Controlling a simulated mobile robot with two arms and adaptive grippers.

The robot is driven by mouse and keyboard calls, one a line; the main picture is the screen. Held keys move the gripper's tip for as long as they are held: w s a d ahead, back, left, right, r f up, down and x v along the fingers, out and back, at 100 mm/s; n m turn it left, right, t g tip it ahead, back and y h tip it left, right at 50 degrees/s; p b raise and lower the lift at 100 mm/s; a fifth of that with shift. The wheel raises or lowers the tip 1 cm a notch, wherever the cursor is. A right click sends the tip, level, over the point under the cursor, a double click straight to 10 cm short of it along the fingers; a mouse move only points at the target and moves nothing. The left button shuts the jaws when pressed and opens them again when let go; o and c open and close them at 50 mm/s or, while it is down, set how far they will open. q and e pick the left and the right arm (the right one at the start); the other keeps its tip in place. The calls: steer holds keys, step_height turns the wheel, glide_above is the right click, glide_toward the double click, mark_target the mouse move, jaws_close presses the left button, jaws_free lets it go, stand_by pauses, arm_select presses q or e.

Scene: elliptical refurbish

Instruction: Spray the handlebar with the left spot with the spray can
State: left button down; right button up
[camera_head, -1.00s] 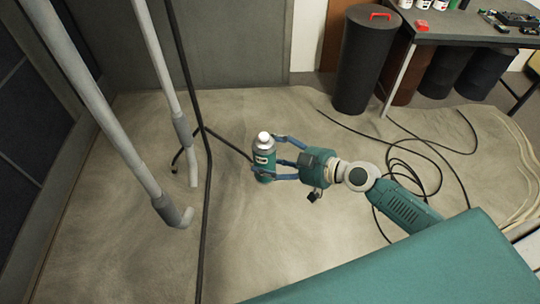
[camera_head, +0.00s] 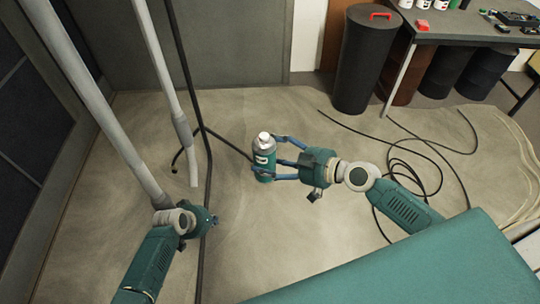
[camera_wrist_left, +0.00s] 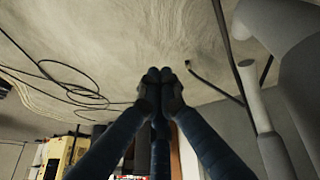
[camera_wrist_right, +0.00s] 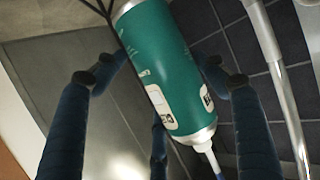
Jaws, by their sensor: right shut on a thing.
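The green and grey spray can (camera_head: 265,163) with a white top is upright in my right gripper (camera_head: 266,154), whose fingers are around its body. It fills the middle of the right wrist view (camera_wrist_right: 165,65). Two grey handlebar tubes hang at the left: the left handlebar (camera_head: 115,130) and the right handlebar (camera_head: 165,75). My left gripper (camera_head: 207,221) is at the lower end of the left handlebar, which my left arm hides. In the left wrist view, its fingertips (camera_wrist_left: 160,75) meet with nothing between them. I cannot make out a spot on either handlebar.
A black cable (camera_head: 186,80) hangs beside the handlebars. More cables (camera_head: 420,160) lie coiled on the floor at right. A dark bin (camera_head: 365,65) and a workbench (camera_head: 465,32) stand at the back right. A teal surface (camera_head: 420,265) fills the lower right.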

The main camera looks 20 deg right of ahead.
arm_select(q)
steer(key=w+d+r+m+h, duration=0.1)
steer(key=w+d+r, duration=0.25)
steer(key=r, duration=0.45)
steer(key=w+d+r+m+h, duration=0.1)
steer(key=w+d+r+m, duration=0.15)
steer(key=d+r, duration=0.45)
steer(key=w+d+r+m+h, duration=0.15)
steer(key=w+r, duration=0.25)
steer(key=r, duration=0.6)
steer(key=s+d+r+m+g+y, duration=0.1)
steer(key=s+d+r+m, duration=0.15)
steer(key=r, duration=0.55)
steer(key=s+d+r+m+g, duration=0.1)
steer(key=s+d+r+m, duration=0.1)
steer(key=s+r, duration=0.35)
steer(key=s+d+r+m+g+y, duration=0.1)
steer(key=s+d+r+m, duration=0.15)
steer(key=r, duration=0.75)
steer(key=shift+w+d+f, duration=0.1)
steer(key=shift+w+f, duration=0.1)
steer(key=shift+f, duration=1.55)
steer(key=shift+w+f, duration=0.15)
steer(key=shift+f, duration=1.55)
steer(key=shift+f, duration=0.2)
